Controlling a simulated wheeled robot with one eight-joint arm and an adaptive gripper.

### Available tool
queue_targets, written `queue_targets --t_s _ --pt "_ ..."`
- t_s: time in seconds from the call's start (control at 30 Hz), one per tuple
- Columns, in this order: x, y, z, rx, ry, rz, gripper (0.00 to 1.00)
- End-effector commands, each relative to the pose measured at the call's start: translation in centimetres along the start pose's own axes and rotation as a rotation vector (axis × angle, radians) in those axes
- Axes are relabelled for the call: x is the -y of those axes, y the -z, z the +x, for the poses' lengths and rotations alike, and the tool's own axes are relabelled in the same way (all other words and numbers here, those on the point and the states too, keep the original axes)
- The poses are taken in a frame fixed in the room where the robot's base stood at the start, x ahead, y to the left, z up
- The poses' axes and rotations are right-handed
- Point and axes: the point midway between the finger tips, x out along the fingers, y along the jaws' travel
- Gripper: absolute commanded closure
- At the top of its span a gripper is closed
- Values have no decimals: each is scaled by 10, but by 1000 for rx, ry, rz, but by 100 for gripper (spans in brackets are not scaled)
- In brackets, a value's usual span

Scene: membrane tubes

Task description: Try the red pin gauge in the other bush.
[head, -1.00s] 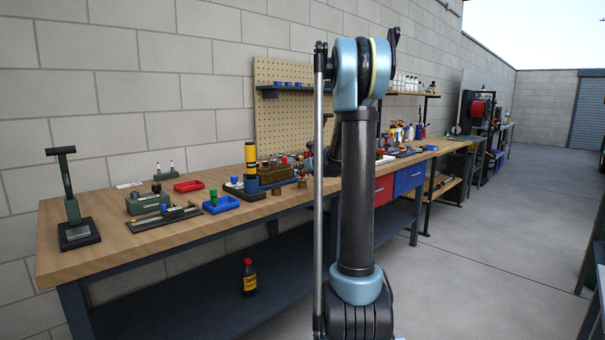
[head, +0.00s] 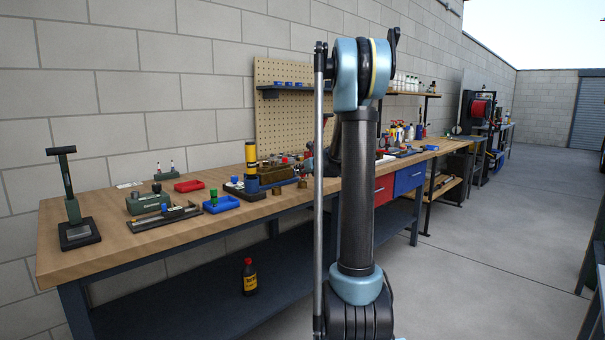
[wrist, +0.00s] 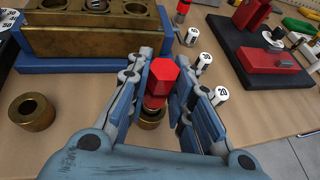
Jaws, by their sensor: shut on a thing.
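In the wrist view, my gripper (wrist: 160,92) is shut on the red pin gauge (wrist: 163,76), with its hexagonal red head up between the fingers. A brass bush (wrist: 152,122) shows directly below the gauge, partly covered by the gauge and the fingers. I cannot tell whether the gauge's lower end is inside the bush or above it. A second brass bush (wrist: 34,111) stands on the wood at the left, its bore empty. In the head view my arm hides most of my gripper; small brass bushes (head: 276,190) stand near the bench's front edge.
A brass block on a blue base (wrist: 95,60) lies beyond the gripper at the left. Numbered white-ended pieces (wrist: 221,95) lie close to the right finger. A black base with a red block (wrist: 262,62) stands at the right. Bare wood lies between the two bushes.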

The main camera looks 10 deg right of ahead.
Motion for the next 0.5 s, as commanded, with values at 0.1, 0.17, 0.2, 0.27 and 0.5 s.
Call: queue_targets --t_s 0.1,0.17,0.2,0.27,0.5 --pt "0 1 0 0 0 0 98" --pt "0 1 1 0 0 0 98" --pt "0 2 1 0 0 0 98" --pt "0 2 1 0 0 0 98" --pt "0 4 2 0 0 0 98"
